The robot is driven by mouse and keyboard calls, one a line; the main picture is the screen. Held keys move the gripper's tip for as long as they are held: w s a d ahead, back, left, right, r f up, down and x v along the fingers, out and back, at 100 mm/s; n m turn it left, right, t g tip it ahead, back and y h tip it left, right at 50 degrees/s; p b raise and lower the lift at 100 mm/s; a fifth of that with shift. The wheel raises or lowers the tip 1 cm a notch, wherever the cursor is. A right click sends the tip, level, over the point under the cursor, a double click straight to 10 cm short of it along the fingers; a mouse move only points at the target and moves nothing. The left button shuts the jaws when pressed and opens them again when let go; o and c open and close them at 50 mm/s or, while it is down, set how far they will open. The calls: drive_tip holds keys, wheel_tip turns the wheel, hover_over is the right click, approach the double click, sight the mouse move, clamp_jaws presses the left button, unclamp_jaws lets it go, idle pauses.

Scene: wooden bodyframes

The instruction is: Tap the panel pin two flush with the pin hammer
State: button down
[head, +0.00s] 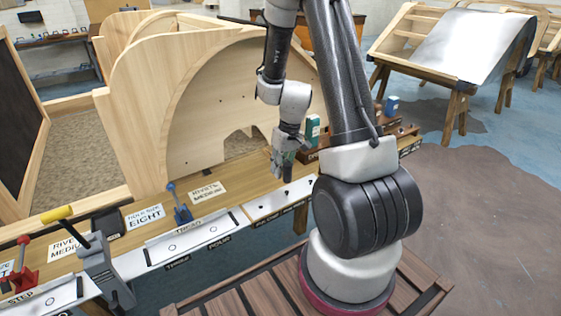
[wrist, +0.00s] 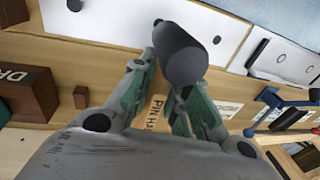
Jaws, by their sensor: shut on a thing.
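My gripper (head: 284,156) is pointing down over the bench and is shut on a dark, round-ended tool, which looks like the pin hammer (wrist: 183,55). In the wrist view the tool stands between the green-padded fingers (wrist: 165,95), over the near edge of a white strip. This white strip (head: 262,207), also in the wrist view (wrist: 115,15), bears a few small dark pin heads. One pin (wrist: 217,40) shows just right of the tool and another (wrist: 158,22) above it. I cannot tell which is pin two, how high each stands, or whether the tool touches one.
A curved wooden frame (head: 150,120) stands behind the bench. Left along the bench are a blue clamp (head: 180,205), another white strip (head: 190,240) and a grey tool with a yellow handle (head: 95,262). A dark wooden block (wrist: 35,95) stands left in the wrist view.

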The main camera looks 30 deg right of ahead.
drive_tip(key=shift+f, duration=0.55)
wheel_tip(320, 180, down, 4)
drive_tip(key=shift+r, duration=2.85)
wheel_tip(320, 180, up, 3)
drive_tip(key=shift+r, duration=0.1)
drive_tip(key=shift+f, duration=2.7)
